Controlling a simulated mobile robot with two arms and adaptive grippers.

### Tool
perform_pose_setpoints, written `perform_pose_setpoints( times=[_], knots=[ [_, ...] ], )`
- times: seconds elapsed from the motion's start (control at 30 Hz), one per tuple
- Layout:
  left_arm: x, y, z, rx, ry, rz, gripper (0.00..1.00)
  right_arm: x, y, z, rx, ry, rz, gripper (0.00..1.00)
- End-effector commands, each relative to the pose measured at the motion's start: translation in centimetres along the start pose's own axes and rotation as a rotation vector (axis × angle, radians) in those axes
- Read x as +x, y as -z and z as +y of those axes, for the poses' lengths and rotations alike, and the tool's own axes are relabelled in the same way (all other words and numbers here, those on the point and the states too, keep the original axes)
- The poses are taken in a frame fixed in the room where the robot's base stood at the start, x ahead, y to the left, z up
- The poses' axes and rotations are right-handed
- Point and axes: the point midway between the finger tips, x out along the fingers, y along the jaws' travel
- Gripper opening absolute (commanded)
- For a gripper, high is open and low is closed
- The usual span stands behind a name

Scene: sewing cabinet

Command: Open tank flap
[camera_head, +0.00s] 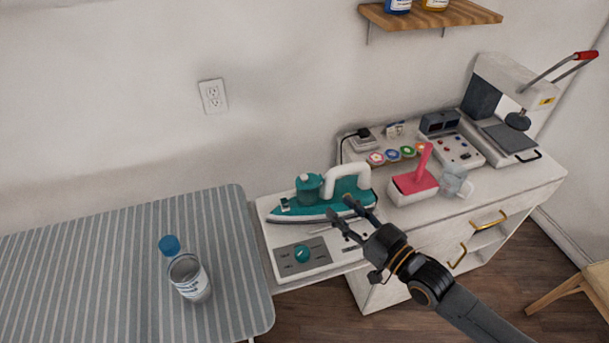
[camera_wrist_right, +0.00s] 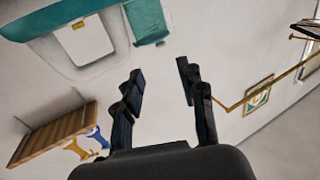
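A teal and white iron (camera_head: 335,204) rests on a white station (camera_head: 280,262) with a teal dial, on the cabinet's left end. A short teal cylinder (camera_head: 309,186) stands on the iron's left part, beside a small pale patch (camera_head: 285,203) near the tip. In the right wrist view, part of the teal iron body (camera_wrist_right: 50,48) shows at the upper left, with a teal cylinder (camera_wrist_right: 147,20). Which part is the tank flap, and its state, I cannot tell for certain. My right gripper (camera_head: 341,207) is open and empty, in front of the iron; its spread fingers (camera_wrist_right: 160,75) show clearly. My left gripper is out of view.
A wooden shelf (camera_head: 430,17) hangs above.

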Motion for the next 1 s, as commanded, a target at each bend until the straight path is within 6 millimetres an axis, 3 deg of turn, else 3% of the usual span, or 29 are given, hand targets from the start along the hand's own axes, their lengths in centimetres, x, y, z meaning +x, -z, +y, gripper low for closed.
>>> perform_pose_setpoints(
  times=[0.17, 0.6, 0.8, 1.0],
  knots=[
    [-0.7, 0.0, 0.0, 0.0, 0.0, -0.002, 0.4, 2.1, 0.5, 0.1, 0.002, 0.0, 0.01, 0.4],
    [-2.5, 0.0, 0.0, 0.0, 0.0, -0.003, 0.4, 11.1, 0.5, 0.1, 0.0, 0.0, 0.007, 0.4],
    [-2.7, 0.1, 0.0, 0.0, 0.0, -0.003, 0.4, 13.1, 0.3, 0.0, 0.0, 0.001, 0.006, 0.4],
    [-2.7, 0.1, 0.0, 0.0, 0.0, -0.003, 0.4, 13.6, 0.2, 0.0, 0.0, 0.001, 0.005, 0.4]
  ],
)
